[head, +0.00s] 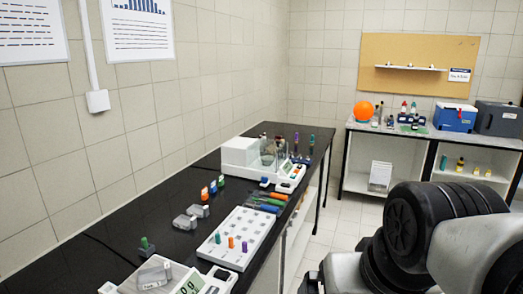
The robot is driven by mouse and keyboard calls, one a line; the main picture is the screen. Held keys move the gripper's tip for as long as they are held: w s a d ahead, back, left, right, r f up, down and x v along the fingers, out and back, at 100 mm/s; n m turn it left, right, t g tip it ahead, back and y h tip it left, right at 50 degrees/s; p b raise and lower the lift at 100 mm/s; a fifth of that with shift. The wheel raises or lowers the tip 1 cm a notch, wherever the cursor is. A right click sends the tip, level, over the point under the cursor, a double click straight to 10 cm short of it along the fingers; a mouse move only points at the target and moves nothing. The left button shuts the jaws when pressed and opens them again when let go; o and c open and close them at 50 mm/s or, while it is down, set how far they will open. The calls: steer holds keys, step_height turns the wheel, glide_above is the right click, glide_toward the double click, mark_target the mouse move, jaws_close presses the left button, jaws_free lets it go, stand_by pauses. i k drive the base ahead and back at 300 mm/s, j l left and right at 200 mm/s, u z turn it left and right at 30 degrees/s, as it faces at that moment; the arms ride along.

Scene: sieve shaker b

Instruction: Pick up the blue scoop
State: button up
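Several slim coloured handled tools lie side by side on the black bench, beyond the white rack. My arm fills the lower right, over the floor and away from the bench. A dark part at the bottom edge may belong to my gripper (311,284), but its fingers cannot be made out. Nothing of mine touches the tools.
A white rack (235,236) with coloured pegs and a scale (190,284) stand nearer on the bench. A white balance (241,152) stands beyond the tools. Small clear boxes (185,222) and coloured bottles lie left. A far shelf (385,131) holds a blue cooler (455,117).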

mark_target(261, 207)
steer(key=i+l+u, duration=0.35)
steer(key=i+l, duration=0.3)
steer(key=i+l+u, duration=0.2)
steer(key=i+l, duration=0.15)
steer(key=i+l+u, duration=0.2)
steer(key=i+l, duration=0.15)
steer(key=i+l+u, duration=0.15)
steer(key=l, duration=0.4)
steer(key=i+l+u, duration=0.2)
steer(key=i+l, duration=0.15)
steer(key=l, duration=0.15)
